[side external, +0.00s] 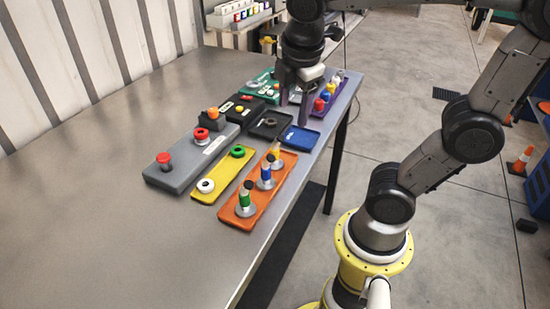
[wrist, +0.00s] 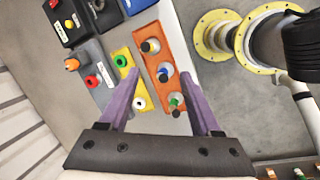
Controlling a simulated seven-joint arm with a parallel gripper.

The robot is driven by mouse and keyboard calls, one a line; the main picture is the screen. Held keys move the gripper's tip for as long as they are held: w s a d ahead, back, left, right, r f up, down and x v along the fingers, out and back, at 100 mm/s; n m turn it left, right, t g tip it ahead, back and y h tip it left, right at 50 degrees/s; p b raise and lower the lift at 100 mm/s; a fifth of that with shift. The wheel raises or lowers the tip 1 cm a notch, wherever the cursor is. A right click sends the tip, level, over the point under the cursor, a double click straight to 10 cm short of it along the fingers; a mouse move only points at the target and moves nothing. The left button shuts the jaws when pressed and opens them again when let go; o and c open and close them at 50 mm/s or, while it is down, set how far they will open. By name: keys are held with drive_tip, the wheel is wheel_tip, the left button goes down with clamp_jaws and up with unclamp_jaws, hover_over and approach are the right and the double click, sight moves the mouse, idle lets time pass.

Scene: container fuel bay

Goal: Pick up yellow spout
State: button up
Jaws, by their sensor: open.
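The yellow spout (side external: 276,153) stands upright at the far end of the orange tray (side external: 235,222) in the side view. In the wrist view it is the topmost of the spouts (wrist: 150,46), seen from above with a dark cap. A blue spout (side external: 265,176) and a green spout (side external: 245,199) stand on the same tray. My gripper (side external: 294,103) is open and empty, pointing down above the table beyond the yellow spout.
A yellow tray (side external: 212,196) with white and green rings lies left of the orange tray. Left of that is a grey panel (side external: 182,172) with red buttons. A blue tray (side external: 299,139) and dark boxes sit beyond. The table (side external: 110,180) is clear at left.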

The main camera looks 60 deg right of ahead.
drive_tip(key=w+f+n+g+h, duration=0.1)
drive_tip(key=w+n+g, duration=0.15)
drive_tip(key=w, duration=0.25)
drive_tip(key=n, duration=0.2)
approach(273, 146)
drive_tip(key=shift+m+h, duration=0.25)
drive_tip(key=shift+h, duration=0.15)
drive_tip(key=x, duration=0.5)
drive_tip(key=shift+w+a+f, duration=0.1)
drive_tip(key=shift+a+f, duration=0.1)
drive_tip(key=shift+f, duration=0.25)
drive_tip(key=shift+x, duration=3.2)
clamp_jaws()
